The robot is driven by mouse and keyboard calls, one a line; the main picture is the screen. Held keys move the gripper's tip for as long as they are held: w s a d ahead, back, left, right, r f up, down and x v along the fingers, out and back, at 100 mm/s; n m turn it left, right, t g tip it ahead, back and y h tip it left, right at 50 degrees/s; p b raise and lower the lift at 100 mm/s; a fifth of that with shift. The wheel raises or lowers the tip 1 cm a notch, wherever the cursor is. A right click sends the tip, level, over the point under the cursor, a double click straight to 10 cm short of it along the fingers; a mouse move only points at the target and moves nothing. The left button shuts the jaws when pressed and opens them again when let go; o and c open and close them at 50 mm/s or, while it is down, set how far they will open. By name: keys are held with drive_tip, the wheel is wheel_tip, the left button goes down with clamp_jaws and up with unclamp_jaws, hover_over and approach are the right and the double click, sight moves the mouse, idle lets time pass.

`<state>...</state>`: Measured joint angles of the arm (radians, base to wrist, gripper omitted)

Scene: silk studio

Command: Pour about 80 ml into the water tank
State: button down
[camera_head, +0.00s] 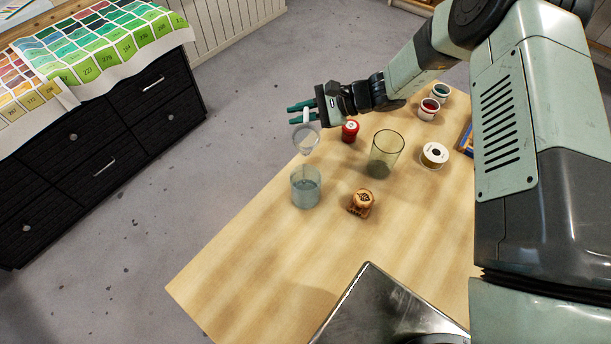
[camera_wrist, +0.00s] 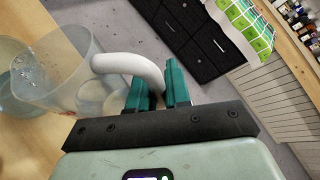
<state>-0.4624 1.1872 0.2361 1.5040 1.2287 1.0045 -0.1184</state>
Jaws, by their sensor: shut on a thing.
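My gripper (camera_head: 303,112) is shut on the white handle (camera_wrist: 130,66) of a clear jug (camera_head: 305,139). The jug is held in the air above the table and looks tilted. It also fills the left of the wrist view (camera_wrist: 58,75). Whether a stream leaves it, and how much liquid it holds, I cannot tell. Just below it in the head view stands a clear bluish cylinder (camera_head: 306,188), upright, with water in it. An olive-tinted clear cylinder (camera_head: 386,150) stands to its right. I cannot tell for certain which is the water tank.
A red-capped pot (camera_head: 350,131), a wooden stamp-like block (camera_head: 361,202), a white round tub (camera_head: 434,155) and paint pots (camera_head: 429,109) stand on the wooden table (camera_head: 250,250). A metal tray (camera_head: 365,315) lies at the front. The table's left part is clear.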

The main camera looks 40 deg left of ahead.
drive_tip(key=w+a+f+m+g+h, duration=0.2)
drive_tip(key=w+f+m+g, duration=0.1)
drive_tip(key=f+m, duration=0.1)
drive_tip(key=shift+w+a+f+m, duration=0.3)
drive_tip(key=shift+a+f, duration=0.1)
drive_tip(key=shift+f, duration=0.3)
